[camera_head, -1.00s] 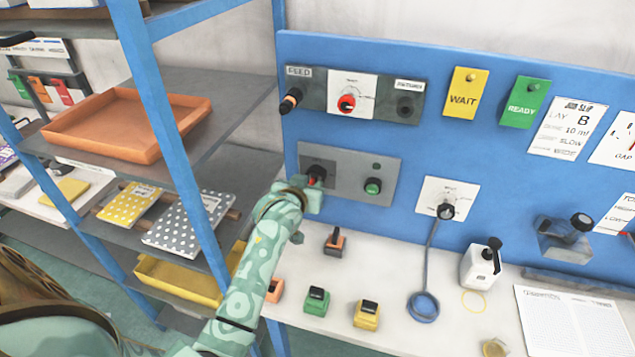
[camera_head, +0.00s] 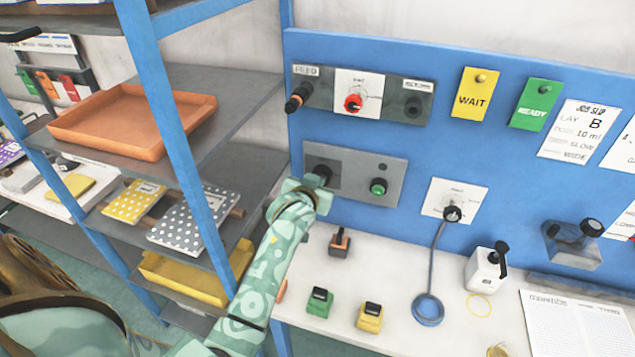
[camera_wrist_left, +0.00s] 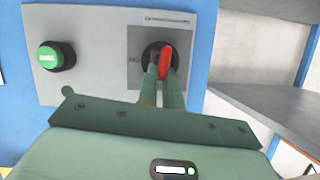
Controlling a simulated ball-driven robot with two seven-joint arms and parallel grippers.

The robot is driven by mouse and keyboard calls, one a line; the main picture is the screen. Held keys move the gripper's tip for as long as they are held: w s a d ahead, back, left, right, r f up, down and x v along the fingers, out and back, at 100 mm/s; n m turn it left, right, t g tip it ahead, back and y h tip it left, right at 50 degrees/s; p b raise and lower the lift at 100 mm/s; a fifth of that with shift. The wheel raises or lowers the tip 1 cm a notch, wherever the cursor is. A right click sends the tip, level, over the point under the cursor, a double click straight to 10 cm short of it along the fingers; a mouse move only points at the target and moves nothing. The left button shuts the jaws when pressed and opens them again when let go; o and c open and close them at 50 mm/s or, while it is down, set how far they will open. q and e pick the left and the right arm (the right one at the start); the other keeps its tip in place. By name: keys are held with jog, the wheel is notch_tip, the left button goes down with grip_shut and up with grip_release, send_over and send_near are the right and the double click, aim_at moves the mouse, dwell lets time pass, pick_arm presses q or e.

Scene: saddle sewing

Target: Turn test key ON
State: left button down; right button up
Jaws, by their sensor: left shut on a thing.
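The test key is a red handle (camera_wrist_left: 166,61) on a round black switch in a grey panel, and it shows in the left wrist view. It stands nearly upright there, between the fingertips of my left gripper (camera_wrist_left: 160,78). The gripper is shut on it. In the head view, my left gripper (camera_head: 318,184) reaches the left part of the grey panel (camera_head: 392,170). Only the black part of the switch (camera_head: 321,173) shows there; the red handle is hidden. My right gripper is in neither view.
A green button (camera_head: 378,187) sits right of the key in the head view. A blue rack post (camera_head: 172,110) and shelves stand left of my arm. Small coloured blocks (camera_head: 370,317) lie on the white table below. A red knob (camera_head: 353,103) is above.

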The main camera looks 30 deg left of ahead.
pick_arm(q)
jog(key=shift+d+m+y, duration=0.15)
jog(key=shift+m+y, duration=0.15)
jog(key=shift+m, duration=0.2)
jog(key=shift+w+d+f+m+y+b, duration=0.15)
jog(key=shift+m+y+b, duration=0.2)
jog(key=shift+m, duration=0.2)
jog(key=shift+s+d+f+m+y+b, duration=0.1)
jog(key=shift+d+m+y+b, duration=0.1)
jog(key=shift+m+y, duration=0.3)
jog(key=shift+a, duration=0.1)
